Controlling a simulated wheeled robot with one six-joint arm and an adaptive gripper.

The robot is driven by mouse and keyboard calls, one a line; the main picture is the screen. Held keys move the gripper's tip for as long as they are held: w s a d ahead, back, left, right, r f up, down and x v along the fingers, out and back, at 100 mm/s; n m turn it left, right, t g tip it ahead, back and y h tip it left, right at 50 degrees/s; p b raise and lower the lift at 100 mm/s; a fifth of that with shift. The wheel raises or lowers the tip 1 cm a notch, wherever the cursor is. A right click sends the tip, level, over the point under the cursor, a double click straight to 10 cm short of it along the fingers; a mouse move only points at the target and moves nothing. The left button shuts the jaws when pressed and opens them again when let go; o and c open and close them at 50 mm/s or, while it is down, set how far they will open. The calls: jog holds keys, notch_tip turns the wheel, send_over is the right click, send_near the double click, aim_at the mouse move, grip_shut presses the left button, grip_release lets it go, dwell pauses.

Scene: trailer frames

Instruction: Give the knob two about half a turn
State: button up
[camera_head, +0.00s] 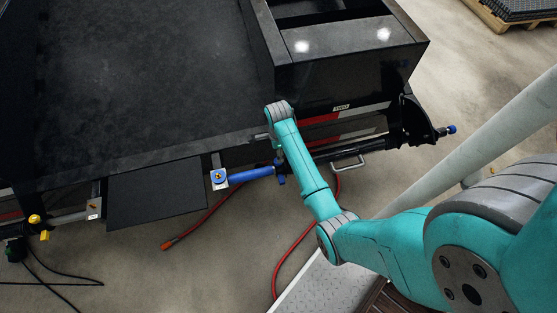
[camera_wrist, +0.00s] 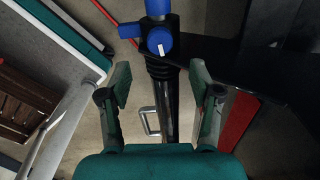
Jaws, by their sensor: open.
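A round blue knob (camera_wrist: 162,42) with a white line mark sits on a dark shaft in the wrist view. I cannot read a number on it, so I cannot tell if it is knob two. A blue lever (camera_wrist: 130,30) sticks out to its left and a blue tube (camera_wrist: 157,8) runs above it. My gripper (camera_wrist: 160,76) is open and empty, its two fingers apart on either side of the shaft, with the knob just beyond the fingertips. In the head view my arm covers much of this spot; the blue tube (camera_head: 250,174) shows to its left.
The black trailer bed (camera_head: 140,80) and a black box (camera_head: 345,65) stand close behind my arm. Another blue knob (camera_head: 451,129) is at the right end of the bar. Yellow knobs (camera_head: 35,219) are at the left. Red hoses (camera_head: 200,222) lie on the floor.

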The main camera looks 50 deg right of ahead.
notch_tip(320, 180, down, 8)
dwell(0.4)
